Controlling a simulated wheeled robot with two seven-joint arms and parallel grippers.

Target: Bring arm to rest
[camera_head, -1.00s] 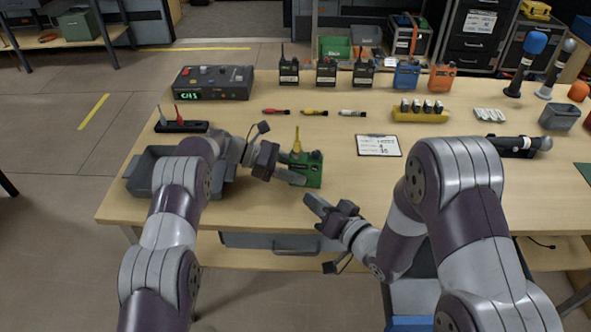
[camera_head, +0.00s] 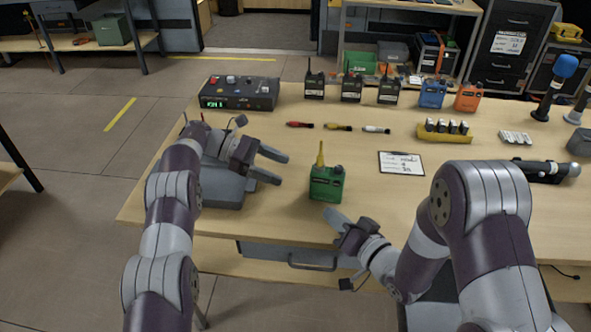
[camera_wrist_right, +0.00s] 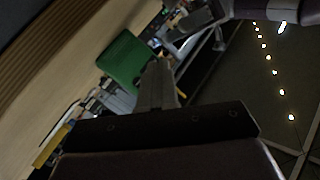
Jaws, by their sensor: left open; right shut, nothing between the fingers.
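My left gripper (camera_head: 274,165) is open and empty. It is over the right part of the grey bin (camera_head: 225,190) at the table's left side, to the left of the green radio (camera_head: 326,184). The green radio stands upright on the table with a yellow antenna, apart from both grippers. My right gripper (camera_head: 338,220) is shut and empty at the table's front edge, just below the green radio in the head view. In the right wrist view its shut fingers (camera_wrist_right: 157,88) show, with the green radio (camera_wrist_right: 124,60) beyond them.
A control box with knobs (camera_head: 239,93) stands at the back left. Several radios line the back, including a blue one (camera_head: 432,94) and an orange one (camera_head: 468,97). Three small screwdriver-like tools, a clipboard (camera_head: 401,163) and a yellow battery holder (camera_head: 443,134) lie mid-table. A microphone (camera_head: 545,168) is at right.

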